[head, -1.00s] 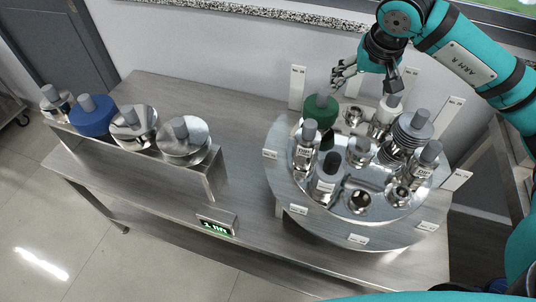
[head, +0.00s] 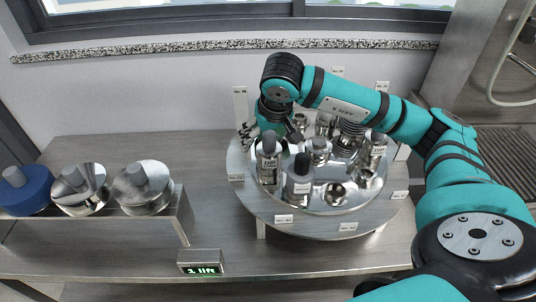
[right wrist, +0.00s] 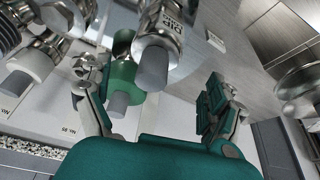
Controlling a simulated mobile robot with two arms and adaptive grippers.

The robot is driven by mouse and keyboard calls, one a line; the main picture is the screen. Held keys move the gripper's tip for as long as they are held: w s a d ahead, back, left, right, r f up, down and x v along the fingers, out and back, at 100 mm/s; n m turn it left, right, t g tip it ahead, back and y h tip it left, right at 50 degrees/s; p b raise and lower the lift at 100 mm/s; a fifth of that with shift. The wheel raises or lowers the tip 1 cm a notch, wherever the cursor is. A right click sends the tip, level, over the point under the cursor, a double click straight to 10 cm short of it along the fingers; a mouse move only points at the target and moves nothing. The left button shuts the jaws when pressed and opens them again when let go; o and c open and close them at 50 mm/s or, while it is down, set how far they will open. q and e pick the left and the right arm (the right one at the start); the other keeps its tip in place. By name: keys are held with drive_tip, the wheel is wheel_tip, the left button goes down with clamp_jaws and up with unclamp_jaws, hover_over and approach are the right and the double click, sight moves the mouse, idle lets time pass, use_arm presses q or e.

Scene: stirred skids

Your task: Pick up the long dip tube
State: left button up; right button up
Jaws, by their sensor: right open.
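My right gripper (head: 270,132) is over the left back part of the round steel turntable (head: 258,205). In the right wrist view the gripper (right wrist: 150,92) is open, with fingers wide apart. A green piece with a grey knob (right wrist: 122,74) shows between them, nearer the left finger; whether they touch is unclear. A labelled steel cylinder with a grey knob (right wrist: 160,35) stands beside it. In the head view the gripper largely hides the green piece. My left gripper is not in view.
Several steel, knob-topped pieces crowd the turntable, including a ribbed one (head: 348,138). Upright tags such as this one (head: 240,103) stand around its rim. A raised shelf (head: 168,222) at left holds a blue piece (head: 28,192) and steel discs.

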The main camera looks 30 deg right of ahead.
sight(269, 165)
drive_tip(key=shift+d+p+x, duration=0.2)
drive_tip(key=shift+p+x, duration=0.1)
drive_tip(key=shift+x, duration=1.4)
drive_tip(key=shift+d+p+x, duration=0.2)
drive_tip(key=shift+p+x, duration=0.1)
drive_tip(key=shift+x, duration=1.4)
drive_tip(key=shift+r, duration=0.1)
drive_tip(key=c, duration=1.4)
